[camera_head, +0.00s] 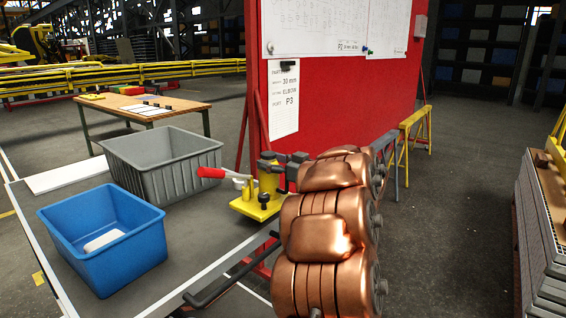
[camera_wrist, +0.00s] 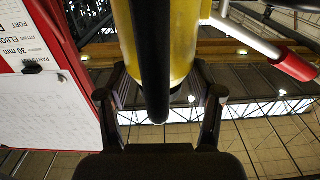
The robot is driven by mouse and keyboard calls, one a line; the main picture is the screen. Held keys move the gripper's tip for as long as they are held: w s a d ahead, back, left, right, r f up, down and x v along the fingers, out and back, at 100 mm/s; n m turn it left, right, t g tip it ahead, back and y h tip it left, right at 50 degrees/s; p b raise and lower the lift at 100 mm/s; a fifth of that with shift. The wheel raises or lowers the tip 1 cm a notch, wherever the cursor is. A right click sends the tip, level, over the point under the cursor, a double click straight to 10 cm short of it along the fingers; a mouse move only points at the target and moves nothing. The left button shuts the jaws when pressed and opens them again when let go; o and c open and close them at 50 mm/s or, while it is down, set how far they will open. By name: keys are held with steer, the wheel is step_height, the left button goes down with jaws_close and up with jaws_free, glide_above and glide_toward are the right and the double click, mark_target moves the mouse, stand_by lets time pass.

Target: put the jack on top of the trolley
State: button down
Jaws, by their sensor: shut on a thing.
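The jack (camera_head: 268,183) has a yellow body and base and a red-tipped lever. In the head view it is upright at the right edge of the grey-topped trolley (camera_head: 190,245). I cannot tell whether its base touches the top or hangs just above it. My gripper (camera_head: 285,168) is shut on the jack's body from the right, partly hidden by my copper-coloured arm. In the wrist view the yellow body of the jack (camera_wrist: 190,40) stands between the fingers of my gripper (camera_wrist: 161,95), behind a black rod, with the red lever to the right.
A blue bin (camera_head: 75,245) holding a whitish item and a grey crate (camera_head: 165,180) stand on the trolley, left of the jack. A strip of trolley top between bins and jack is bare. A red board (camera_head: 340,90) stands close behind. A black handle (camera_head: 205,298) juts at the front.

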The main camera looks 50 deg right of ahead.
steer(key=w+a+f, duration=0.3)
steer(key=w, duration=0.6)
steer(key=shift+a+f+p, duration=0.25)
steer(key=shift+f+p, duration=0.15)
steer(key=shift+p, duration=0.05)
steer(key=shift+w, duration=0.1)
steer(key=shift+c, duration=0.9)
jaws_free()
steer(key=shift+f, duration=0.3)
steer(key=b, duration=0.2)
glide_above(272, 204)
steer(key=shift+s+a, duration=0.1)
steer(key=shift+s, duration=0.1)
steer(key=shift+w+r, duration=0.1)
